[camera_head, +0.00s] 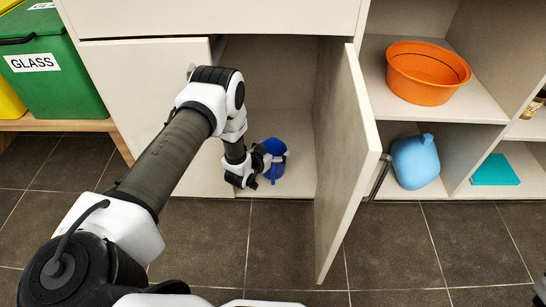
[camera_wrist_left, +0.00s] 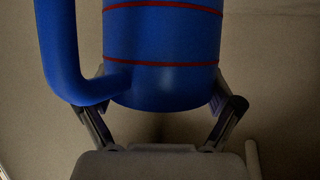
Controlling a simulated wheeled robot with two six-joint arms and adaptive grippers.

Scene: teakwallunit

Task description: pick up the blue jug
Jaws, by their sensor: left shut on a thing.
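The blue jug (camera_head: 274,150) is inside the open lower cabinet, near its front edge. In the left wrist view the jug (camera_wrist_left: 160,40) is dark blue with thin red rings, and its handle is at the left. My left gripper (camera_head: 268,163) reaches into the cabinet and is shut on the jug. In the left wrist view its two fingers (camera_wrist_left: 160,105) lie on either side of the jug's lower body. Whether the jug touches the cabinet floor cannot be told. The right gripper is not clearly seen; only a dark bit shows at the lower right edge of the head view.
The open cabinet door (camera_head: 345,160) stands just right of the jug. Shelves to the right hold an orange basin (camera_head: 426,92), a light blue bottle-like object (camera_head: 415,162) and a teal flat item (camera_head: 495,170). A green glass bin (camera_head: 50,75) is at left. The tiled floor in front is clear.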

